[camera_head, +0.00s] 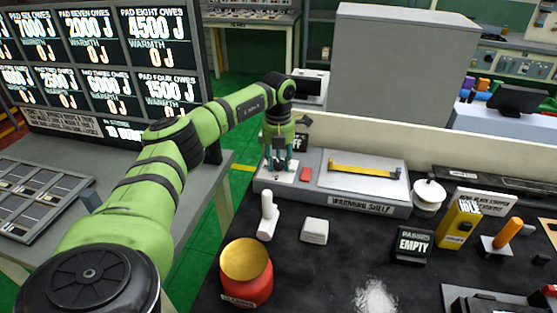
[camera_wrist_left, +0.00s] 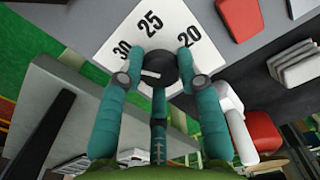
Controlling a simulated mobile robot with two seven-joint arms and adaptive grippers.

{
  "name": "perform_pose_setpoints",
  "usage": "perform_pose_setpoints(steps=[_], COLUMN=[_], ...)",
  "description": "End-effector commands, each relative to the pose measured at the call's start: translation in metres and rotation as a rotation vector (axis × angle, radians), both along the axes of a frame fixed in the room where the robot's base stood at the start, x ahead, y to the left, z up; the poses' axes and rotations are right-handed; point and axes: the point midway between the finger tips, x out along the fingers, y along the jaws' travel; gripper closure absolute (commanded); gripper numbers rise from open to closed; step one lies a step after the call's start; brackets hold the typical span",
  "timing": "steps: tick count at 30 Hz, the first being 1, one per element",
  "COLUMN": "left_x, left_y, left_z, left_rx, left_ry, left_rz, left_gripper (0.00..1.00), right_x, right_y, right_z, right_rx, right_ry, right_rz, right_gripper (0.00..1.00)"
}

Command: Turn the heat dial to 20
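The heat dial is a black round knob (camera_wrist_left: 161,68) on a white plate (camera_wrist_left: 118,28) marked 30, 25 and 20, best seen in the left wrist view. A white mark on the knob points left, roughly toward the 30 side. The plate (camera_head: 292,176) sits at the left end of the warming shelf (camera_head: 368,208) in the head view. My left gripper (camera_head: 278,163) points down over it. In the left wrist view its teal fingers (camera_wrist_left: 164,66) surround the knob; I cannot tell whether they press on it. My right gripper is not in view.
A red block (camera_head: 305,175) lies right of the dial plate, beside a tray with a yellow bar (camera_head: 363,171). A low wall runs behind.

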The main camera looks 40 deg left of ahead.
Motion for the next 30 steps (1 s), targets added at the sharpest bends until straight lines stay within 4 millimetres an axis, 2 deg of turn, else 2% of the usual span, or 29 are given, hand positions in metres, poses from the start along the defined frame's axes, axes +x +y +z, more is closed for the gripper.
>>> perform_pose_setpoints(steps=[14, 20, 30], left_x=[-0.0005, -0.0003, -0.0003], left_y=[-0.0001, -0.0002, -0.0002], left_z=[-0.0004, -0.0001, -0.0005], left_rx=[0.0, 0.0, 0.0], left_ry=[0.003, 0.003, 0.003], left_rz=[-0.068, -0.201, -0.518], left_gripper=[0.97, 0.97, 0.97], right_x=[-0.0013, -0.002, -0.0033], right_y=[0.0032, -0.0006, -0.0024], right_z=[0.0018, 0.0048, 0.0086], right_rx=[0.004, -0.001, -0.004], right_ry=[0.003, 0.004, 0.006], right_rz=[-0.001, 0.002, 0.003], right_gripper=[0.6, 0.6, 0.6])
